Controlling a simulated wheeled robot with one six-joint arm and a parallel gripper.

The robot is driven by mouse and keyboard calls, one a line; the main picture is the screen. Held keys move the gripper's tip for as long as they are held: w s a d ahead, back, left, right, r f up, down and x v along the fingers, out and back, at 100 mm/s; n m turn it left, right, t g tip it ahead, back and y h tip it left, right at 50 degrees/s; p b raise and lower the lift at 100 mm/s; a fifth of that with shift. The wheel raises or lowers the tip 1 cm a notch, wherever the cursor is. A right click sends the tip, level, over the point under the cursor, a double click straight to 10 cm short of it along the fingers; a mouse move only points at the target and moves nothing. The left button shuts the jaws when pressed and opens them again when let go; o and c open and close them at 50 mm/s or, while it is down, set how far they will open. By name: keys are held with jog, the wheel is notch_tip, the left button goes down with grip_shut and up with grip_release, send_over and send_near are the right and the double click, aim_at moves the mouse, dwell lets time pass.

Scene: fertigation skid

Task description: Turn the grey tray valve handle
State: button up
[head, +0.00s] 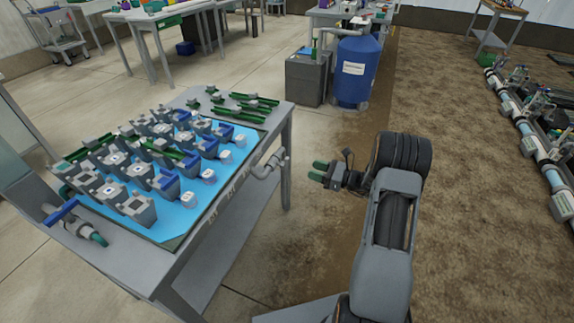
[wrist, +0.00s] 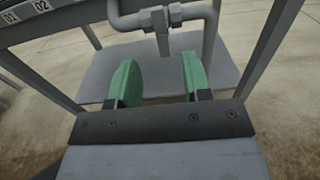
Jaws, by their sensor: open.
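A grey valve on a grey pipe (head: 268,168) sticks out from the right side of the table. In the wrist view the pipe (wrist: 128,22) runs across the top with a hex-shaped fitting (wrist: 158,18). A short grey bar, which looks like the handle (wrist: 163,44), hangs down from this fitting. My gripper (head: 318,173) is to the right of the table, apart from the valve. In the wrist view my gripper (wrist: 158,82) has its two green fingers spread with nothing between them. The handle shows beyond and above the gap between the fingers.
The table (head: 205,262) bears a blue tray mat (head: 185,222) with several grey and green parts. A blue-handled valve (head: 62,210) sits at its left front. A blue tank (head: 357,68) and a grey box (head: 306,78) stand behind.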

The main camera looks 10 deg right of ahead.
jog(key=b, duration=0.1)
send_over(287, 174)
jog(key=shift+w+d, duration=0.1)
jog(key=shift+w, duration=0.35)
grip_shut()
dwell(0.3)
